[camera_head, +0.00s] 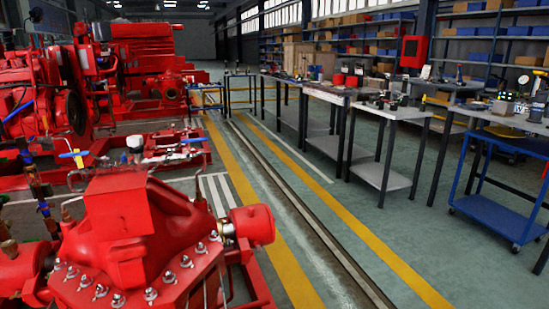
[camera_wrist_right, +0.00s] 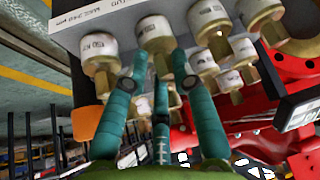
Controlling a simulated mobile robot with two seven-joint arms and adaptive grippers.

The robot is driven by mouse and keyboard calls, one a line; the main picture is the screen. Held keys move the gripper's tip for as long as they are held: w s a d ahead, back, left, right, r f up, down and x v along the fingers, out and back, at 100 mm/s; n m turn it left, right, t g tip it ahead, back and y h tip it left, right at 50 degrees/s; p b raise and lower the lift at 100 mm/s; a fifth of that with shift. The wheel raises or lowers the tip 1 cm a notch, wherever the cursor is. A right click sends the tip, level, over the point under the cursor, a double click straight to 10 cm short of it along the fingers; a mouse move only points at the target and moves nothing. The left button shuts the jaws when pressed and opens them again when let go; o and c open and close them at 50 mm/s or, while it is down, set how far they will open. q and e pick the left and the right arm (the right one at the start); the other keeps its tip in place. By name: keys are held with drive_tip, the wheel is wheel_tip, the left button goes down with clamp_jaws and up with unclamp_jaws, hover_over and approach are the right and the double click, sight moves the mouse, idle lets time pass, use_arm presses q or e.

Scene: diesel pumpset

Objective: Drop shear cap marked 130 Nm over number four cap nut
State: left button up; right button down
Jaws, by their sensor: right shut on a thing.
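In the right wrist view, my right gripper (camera_wrist_right: 161,60) has its teal fingers closed around a shear cap (camera_wrist_right: 154,30) with a white labelled band and a brass hex end. The cap is among several similar caps at a grey rack (camera_wrist_right: 75,14); I cannot tell whether it is clear of the rack. Its label is too small to read. In the head view, several silvery cap nuts (camera_head: 186,261) line the flange of the red pump casing (camera_head: 125,225); I cannot tell which is number four. My left gripper is in neither view.
Another shear cap (camera_wrist_right: 100,46) sits close left of my right gripper, with more to the right. Red machinery (camera_wrist_right: 292,65) is at the right of the wrist view. In the head view, workbenches (camera_head: 398,110) and a blue cart (camera_head: 495,205) stand right of a clear aisle.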

drive_tip(key=shift+a+r+p, duration=0.2)
drive_tip(key=shift+r+p, duration=0.3)
drive_tip(key=shift+r, duration=0.05)
drive_tip(key=shift+a+r+p, duration=0.2)
drive_tip(key=shift+r+p, duration=0.25)
drive_tip(key=shift+r, duration=0.05)
drive_tip(key=shift+w+r+p, duration=0.15)
drive_tip(key=shift+r+p, duration=0.7)
drive_tip(key=shift+r, duration=0.05)
drive_tip(key=r+p, duration=0.2)
drive_tip(key=shift+d+p, duration=0.2)
drive_tip(key=shift+p, duration=0.15)
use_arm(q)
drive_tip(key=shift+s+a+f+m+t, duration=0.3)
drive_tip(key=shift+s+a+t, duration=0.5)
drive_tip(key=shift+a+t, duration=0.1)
